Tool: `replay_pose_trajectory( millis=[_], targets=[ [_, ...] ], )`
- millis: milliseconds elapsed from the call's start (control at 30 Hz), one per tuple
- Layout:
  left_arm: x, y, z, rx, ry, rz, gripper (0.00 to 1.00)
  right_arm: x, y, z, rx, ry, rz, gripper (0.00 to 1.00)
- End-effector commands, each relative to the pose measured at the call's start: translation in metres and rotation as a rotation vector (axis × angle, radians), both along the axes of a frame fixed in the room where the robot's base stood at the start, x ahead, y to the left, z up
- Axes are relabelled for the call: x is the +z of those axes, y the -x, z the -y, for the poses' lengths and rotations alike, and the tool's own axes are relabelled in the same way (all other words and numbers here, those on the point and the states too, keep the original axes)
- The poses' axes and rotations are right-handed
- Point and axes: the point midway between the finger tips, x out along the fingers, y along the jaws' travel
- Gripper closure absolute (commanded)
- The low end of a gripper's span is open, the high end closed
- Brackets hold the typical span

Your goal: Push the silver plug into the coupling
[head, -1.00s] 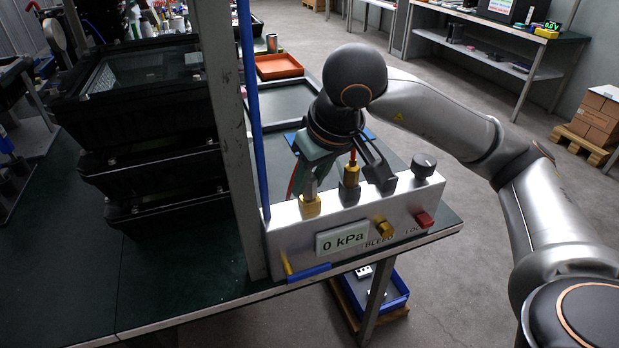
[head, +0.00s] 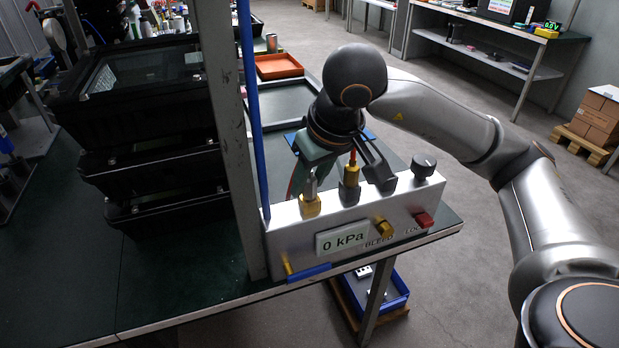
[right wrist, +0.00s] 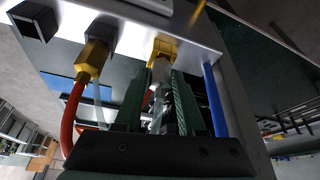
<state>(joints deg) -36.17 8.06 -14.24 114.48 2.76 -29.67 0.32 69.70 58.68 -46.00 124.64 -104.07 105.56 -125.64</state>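The silver plug (head: 311,186) stands upright at the mouth of the left brass coupling (head: 310,206) on top of the grey metal box (head: 375,222). How deep it sits is hard to tell. My right gripper (head: 313,170) comes down from above over this coupling. In the right wrist view, its two green fingers (right wrist: 160,88) stand on either side of the silver plug (right wrist: 160,70), close against it, with the yellow coupling (right wrist: 164,47) just beyond the tips. The gripper appears shut on the plug. My left gripper is not in view.
A second brass coupling (head: 349,192) with a red hose (right wrist: 73,115) is close beside the gripper.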

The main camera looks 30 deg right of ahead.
Motion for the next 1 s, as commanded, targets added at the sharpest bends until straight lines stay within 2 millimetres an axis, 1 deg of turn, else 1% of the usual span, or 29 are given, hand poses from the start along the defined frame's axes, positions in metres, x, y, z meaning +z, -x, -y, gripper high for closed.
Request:
replay_pose_trajectory(
  millis=[67,467,567,800,967,1000],
  targets=[
    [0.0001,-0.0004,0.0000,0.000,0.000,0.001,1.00,0.0000,0.0000,0.0000,0.000,0.000,0.000,0.54],
    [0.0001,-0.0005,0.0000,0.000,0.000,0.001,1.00,0.0000,0.0000,0.0000,0.000,0.000,0.000,0.54],
    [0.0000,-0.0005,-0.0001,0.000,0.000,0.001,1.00,0.0000,0.0000,0.0000,0.000,0.000,0.000,0.45],
    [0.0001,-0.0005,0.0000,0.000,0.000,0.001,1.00,0.0000,0.0000,0.0000,0.000,0.000,0.000,0.19],
    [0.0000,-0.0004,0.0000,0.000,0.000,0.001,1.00,0.0000,0.0000,0.0000,0.000,0.000,0.000,0.19],
    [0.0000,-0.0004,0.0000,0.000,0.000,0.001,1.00,-0.0001,0.0001,0.0000,0.000,0.000,-0.001,0.15]
  ],
)
